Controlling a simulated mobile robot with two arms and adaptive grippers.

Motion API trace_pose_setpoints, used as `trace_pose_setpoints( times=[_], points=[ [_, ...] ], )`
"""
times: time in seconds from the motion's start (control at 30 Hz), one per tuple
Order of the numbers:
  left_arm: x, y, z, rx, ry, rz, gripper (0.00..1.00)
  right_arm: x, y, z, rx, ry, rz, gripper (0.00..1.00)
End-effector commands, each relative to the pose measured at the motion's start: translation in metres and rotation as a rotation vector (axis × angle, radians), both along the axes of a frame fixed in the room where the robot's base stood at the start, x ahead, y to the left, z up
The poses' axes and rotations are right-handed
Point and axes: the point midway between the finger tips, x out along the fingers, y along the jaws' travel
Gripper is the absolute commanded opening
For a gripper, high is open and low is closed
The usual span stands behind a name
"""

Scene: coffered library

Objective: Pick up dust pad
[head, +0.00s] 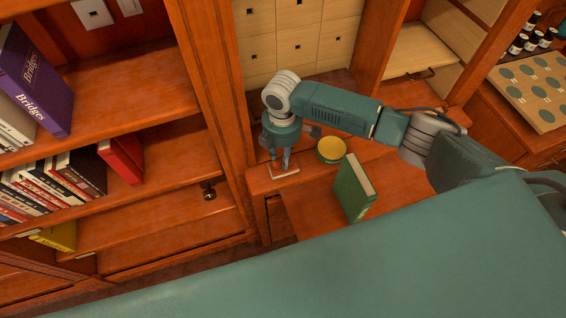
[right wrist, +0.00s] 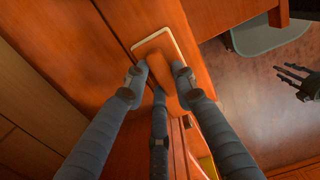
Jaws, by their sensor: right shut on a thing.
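The dust pad (right wrist: 183,43) is a small flat block with a cream-edged base and an orange-brown grip on top. In the head view, the dust pad (head: 285,171) shows at the narrow wooden ledge, left of the green book. My right gripper (head: 284,165) points down onto it. In the right wrist view, my right gripper (right wrist: 163,75) has its fingers closed around the brown grip. The fingers hide part of it, and I cannot tell whether the base touches the ledge. A dark gripper with spread fingers, which looks like my left gripper (right wrist: 292,82), shows at the right edge.
A green book (head: 353,188) stands on the wooden surface beside a yellow-topped round tin (head: 331,149). A bookcase (head: 160,195) with several books is on the left. Small drawers (head: 297,35) are behind. A board with round samples (head: 535,85) is at far right.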

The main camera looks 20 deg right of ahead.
Motion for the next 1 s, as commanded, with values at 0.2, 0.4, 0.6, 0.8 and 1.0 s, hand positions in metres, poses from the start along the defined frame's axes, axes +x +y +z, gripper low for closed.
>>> trace_pose_setpoints(
  times=[0.2, 0.4, 0.6, 0.8, 1.0],
  points=[
    [0.000, 0.000, -0.001, 0.000, 0.001, -0.001, 0.40, 0.001, 0.000, 0.005, 0.001, -0.002, -0.001, 0.00],
    [0.000, 0.000, -0.004, 0.000, 0.001, -0.001, 0.40, 0.001, 0.000, 0.027, 0.002, -0.004, 0.001, 0.00],
    [0.000, 0.000, -0.013, -0.001, 0.000, -0.001, 0.40, 0.002, 0.000, 0.077, 0.002, -0.007, 0.002, 0.00],
    [0.000, -0.001, -0.022, -0.001, 0.000, -0.001, 0.40, 0.002, 0.001, 0.136, 0.002, -0.007, 0.001, 0.00],
    [0.000, -0.001, -0.027, -0.001, -0.001, -0.001, 0.40, 0.001, 0.000, 0.178, 0.001, -0.004, 0.000, 0.00]
  ],
)
